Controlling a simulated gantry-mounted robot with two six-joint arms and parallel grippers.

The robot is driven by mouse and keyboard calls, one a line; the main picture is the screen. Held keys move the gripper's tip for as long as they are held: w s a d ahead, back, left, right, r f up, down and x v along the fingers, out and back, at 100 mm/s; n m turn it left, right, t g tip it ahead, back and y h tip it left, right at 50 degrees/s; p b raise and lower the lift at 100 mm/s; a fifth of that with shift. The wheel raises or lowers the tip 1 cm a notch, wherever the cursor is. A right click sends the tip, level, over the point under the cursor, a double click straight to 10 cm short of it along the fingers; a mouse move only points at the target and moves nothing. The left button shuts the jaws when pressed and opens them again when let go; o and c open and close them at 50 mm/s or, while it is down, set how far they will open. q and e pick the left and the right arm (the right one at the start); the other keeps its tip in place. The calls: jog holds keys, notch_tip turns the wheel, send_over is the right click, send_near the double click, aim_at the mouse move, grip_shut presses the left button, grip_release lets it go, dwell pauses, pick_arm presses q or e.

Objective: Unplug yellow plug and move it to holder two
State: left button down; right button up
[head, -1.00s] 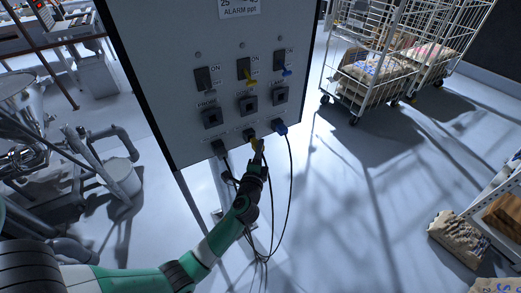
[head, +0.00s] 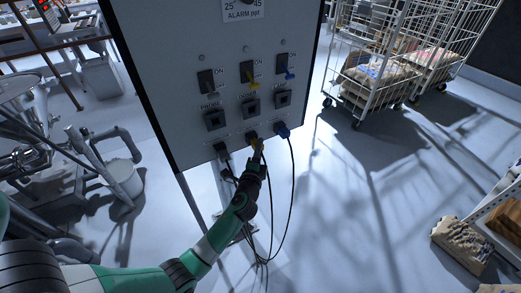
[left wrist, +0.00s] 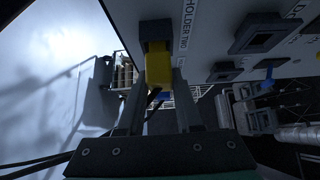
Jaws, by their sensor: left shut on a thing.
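The yellow plug (head: 257,145) is at the middle of the bottom row on the grey panel (head: 180,100). It also shows in the left wrist view (left wrist: 159,68), lined up with a dark socket block (left wrist: 155,28) beside the label "HOLDER TWO" (left wrist: 188,22). Its far end meets or overlaps that block; I cannot tell how deeply it is seated. My left gripper (head: 256,158) is shut on the yellow plug from below. Its two fingers show on either side of the plug in the left wrist view (left wrist: 160,95). My right gripper is not in view.
A black plug (head: 221,151) and a blue plug (head: 282,131) flank the yellow one. Sockets such as the middle one (head: 251,107) and switches lie above. Dark cables (head: 290,190) hang below. A wire cart (head: 375,75) stands right; the floor between is clear.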

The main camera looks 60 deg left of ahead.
pick_arm(q)
jog(key=shift+a, duration=0.65)
jog(key=c, duration=0.5)
grip_release()
jog(key=shift+o, duration=0.2)
jog(key=o, duration=0.4)
jog(key=shift+o, duration=0.2)
jog(key=shift+s+d, duration=0.1)
jog(key=shift+p+v, duration=0.3)
jog(key=shift+v, duration=0.65)
jog(key=shift+p+v, duration=0.3)
jog(key=shift+v, duration=1.7)
